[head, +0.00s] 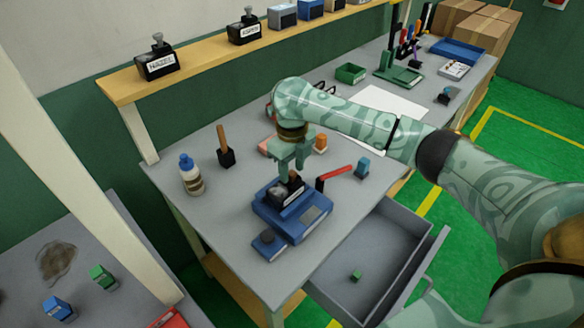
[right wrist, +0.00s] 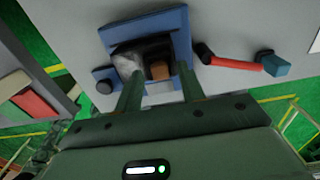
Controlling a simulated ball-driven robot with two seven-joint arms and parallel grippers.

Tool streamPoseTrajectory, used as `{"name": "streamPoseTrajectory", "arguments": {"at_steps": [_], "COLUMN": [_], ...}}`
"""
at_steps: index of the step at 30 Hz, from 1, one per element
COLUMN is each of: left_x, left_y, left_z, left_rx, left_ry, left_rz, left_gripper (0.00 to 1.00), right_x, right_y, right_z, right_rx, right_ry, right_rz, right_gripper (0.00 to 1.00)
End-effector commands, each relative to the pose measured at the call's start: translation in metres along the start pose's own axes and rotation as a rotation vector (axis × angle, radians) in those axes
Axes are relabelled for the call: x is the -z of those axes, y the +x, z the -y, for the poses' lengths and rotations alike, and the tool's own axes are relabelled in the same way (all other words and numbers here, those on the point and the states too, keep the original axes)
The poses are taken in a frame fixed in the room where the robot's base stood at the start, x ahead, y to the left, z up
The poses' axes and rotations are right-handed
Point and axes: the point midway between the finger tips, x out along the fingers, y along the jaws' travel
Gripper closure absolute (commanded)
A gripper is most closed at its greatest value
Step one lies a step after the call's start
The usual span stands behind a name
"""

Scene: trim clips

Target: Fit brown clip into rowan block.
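My right gripper (head: 293,168) points down just above a blue fixture (head: 313,217) on the grey bench. Its two fingers stand apart, with nothing seen clamped between them. A black block (head: 285,190) sits in the fixture under the fingers; no name label on it is readable, so I cannot tell if it is the rowan block. In the right wrist view, a small brown piece (right wrist: 160,71), probably the brown clip, shows at the black block (right wrist: 150,50) between the fingertips (right wrist: 160,76). How far it is seated is unclear. My left gripper is out of view.
A red-handled tool (head: 334,177) and a blue piece (head: 363,167) lie right of the fixture. A bottle (head: 191,176) stands left. An open drawer (head: 357,248) juts from the bench front. Blocks labelled Hazel (head: 158,63) and Aspen (head: 245,30) stand on the shelf.

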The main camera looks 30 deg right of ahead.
Motion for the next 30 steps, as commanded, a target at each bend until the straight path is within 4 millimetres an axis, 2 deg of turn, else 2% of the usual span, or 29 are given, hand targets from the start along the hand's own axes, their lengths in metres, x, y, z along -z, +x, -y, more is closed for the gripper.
{"name": "streamPoseTrajectory", "arguments": {"at_steps": [9, 15, 19, 30], "left_x": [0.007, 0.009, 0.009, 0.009], "left_y": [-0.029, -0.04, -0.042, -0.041], "left_z": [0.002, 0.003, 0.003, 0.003], "left_rx": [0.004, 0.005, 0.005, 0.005], "left_ry": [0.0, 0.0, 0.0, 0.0], "left_rz": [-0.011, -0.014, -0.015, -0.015], "left_gripper": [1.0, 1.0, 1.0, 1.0], "right_x": [-0.001, 0.0, 0.0, 0.0], "right_y": [-0.076, -0.109, -0.117, -0.117], "right_z": [0.001, 0.0, 0.0, 0.0], "right_rx": [0.002, 0.002, 0.0, 0.0], "right_ry": [0.001, 0.0, 0.001, 0.002], "right_rz": [0.005, 0.002, 0.001, 0.0], "right_gripper": [0.61, 0.61, 0.61, 0.61]}}
